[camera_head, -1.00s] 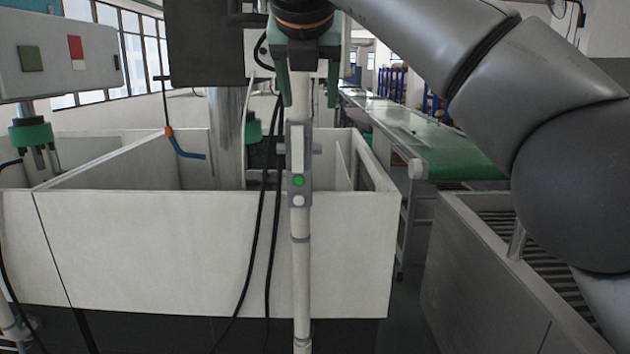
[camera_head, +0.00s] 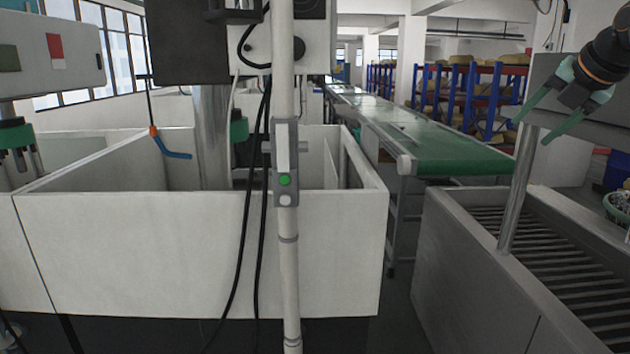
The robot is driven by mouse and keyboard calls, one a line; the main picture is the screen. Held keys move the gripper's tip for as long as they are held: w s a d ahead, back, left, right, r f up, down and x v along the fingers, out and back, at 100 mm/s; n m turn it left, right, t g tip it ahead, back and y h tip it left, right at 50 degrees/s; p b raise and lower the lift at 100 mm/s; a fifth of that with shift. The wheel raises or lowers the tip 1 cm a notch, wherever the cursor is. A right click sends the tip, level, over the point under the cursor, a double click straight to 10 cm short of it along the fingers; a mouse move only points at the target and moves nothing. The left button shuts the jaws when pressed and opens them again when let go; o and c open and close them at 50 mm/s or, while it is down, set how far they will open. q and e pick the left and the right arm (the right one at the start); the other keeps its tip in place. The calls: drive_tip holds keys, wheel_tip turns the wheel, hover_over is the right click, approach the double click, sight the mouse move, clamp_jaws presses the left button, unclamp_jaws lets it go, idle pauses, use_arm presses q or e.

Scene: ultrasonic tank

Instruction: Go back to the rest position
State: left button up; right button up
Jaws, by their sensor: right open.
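The white tank (camera_head: 200,245) stands at the left and centre, well apart from this gripper. A pale upright post (camera_head: 288,260) with a green button (camera_head: 285,180) stands before it. My left gripper is not in view.
A green conveyor (camera_head: 440,150) runs back from the centre right. Blue and red shelves (camera_head: 470,90) stand behind it. Black cables hang beside the post. A blue bent handle (camera_head: 175,153) hangs inside the white tank. A dark floor gap separates the two tanks.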

drive_tip(key=w+a+f+n+y, duration=0.2)
drive_tip(key=w+a+f+y, duration=0.1)
drive_tip(key=a+f, duration=0.65)
drive_tip(key=w+a+f+n+y, duration=0.2)
drive_tip(key=w+a+f+y, duration=0.2)
drive_tip(key=a+f, duration=0.5)
drive_tip(key=s+a+f+m+y, duration=0.2)
drive_tip(key=a+f+y, duration=0.15)
drive_tip(key=f, duration=0.45)
drive_tip(key=s+a+f+m+y, duration=0.1)
drive_tip(key=s+a+f+y, duration=0.15)
drive_tip(key=a+f, duration=0.35)
drive_tip(key=s+d+f+m+t+h, duration=0.35)
drive_tip(key=s+f+m, duration=0.45)
drive_tip(key=f, duration=0.3)
drive_tip(key=s+d+f+m+t+h, duration=0.2)
drive_tip(key=s+d+f+m+h, duration=0.2)
drive_tip(key=s+f+m, duration=0.5)
drive_tip(key=s+d+f+m+g+h, duration=0.2)
drive_tip(key=s+d+f+g, duration=0.15)
drive_tip(key=s+f, duration=0.45)
drive_tip(key=s+d+f+m+g+h, duration=0.2)
drive_tip(key=s+d+f+h, duration=0.15)
drive_tip(key=s, duration=0.95)
drive_tip(key=a+m+y, duration=0.1)
drive_tip(key=a+m, duration=0.4)
drive_tip(key=a, duration=0.6)
drive_tip(key=shift+w+a+f+t+y, duration=0.25)
drive_tip(key=shift+w+f+t+y, duration=0.05)
drive_tip(key=shift+w+t+y, duration=0.1)
